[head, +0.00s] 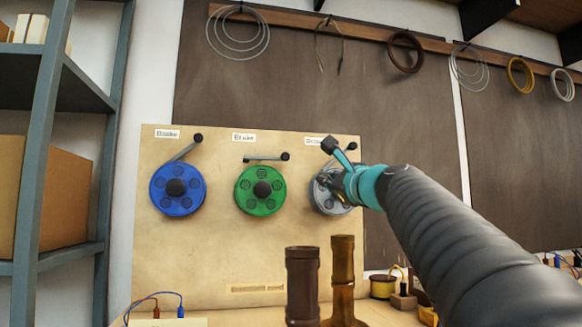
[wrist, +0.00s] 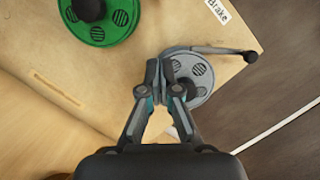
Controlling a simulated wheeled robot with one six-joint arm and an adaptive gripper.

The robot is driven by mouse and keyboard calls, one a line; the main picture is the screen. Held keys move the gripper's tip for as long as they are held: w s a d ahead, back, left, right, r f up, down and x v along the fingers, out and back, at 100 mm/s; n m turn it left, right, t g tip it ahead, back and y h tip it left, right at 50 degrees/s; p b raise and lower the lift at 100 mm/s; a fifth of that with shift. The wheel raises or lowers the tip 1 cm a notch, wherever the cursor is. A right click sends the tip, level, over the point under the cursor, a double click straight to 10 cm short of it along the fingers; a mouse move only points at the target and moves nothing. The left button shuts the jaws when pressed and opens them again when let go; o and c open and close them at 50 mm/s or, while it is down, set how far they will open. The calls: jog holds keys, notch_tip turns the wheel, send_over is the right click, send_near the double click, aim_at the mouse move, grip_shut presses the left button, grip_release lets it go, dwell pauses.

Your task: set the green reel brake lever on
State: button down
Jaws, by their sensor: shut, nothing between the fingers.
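The green reel (head: 271,204) hangs on the upright wooden board, with a dark hub. Its brake lever (head: 265,158) lies almost level just above the reel, its dark knob at the right end. In the wrist view, part of the green reel (wrist: 122,18) shows at the upper left; its lever is out of that view. My gripper (head: 323,184) is shut and empty in front of the grey reel, right of the green one. In the wrist view, my gripper (wrist: 164,68) overlaps the left side of the grey reel; I cannot tell whether it touches.
The blue reel (head: 165,201) hangs at left, its lever (head: 184,150) slanting up right. The grey reel (wrist: 203,88) has its own lever (wrist: 205,50) above my fingertips. Two brown posts (head: 302,285) (head: 342,270) stand in front of the board (head: 220,260). A shelf (head: 75,90) stands at left.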

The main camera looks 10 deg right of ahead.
jog(key=w+a+r+p, duration=0.2)
jog(key=w, duration=0.2)
jog(key=w+a+r+p, duration=0.2)
jog(key=w+p, duration=0.1)
jog(key=w, duration=0.2)
jog(key=shift+w+a+r, duration=0.25)
jog(key=shift+w, duration=0.05)
dwell(0.5)
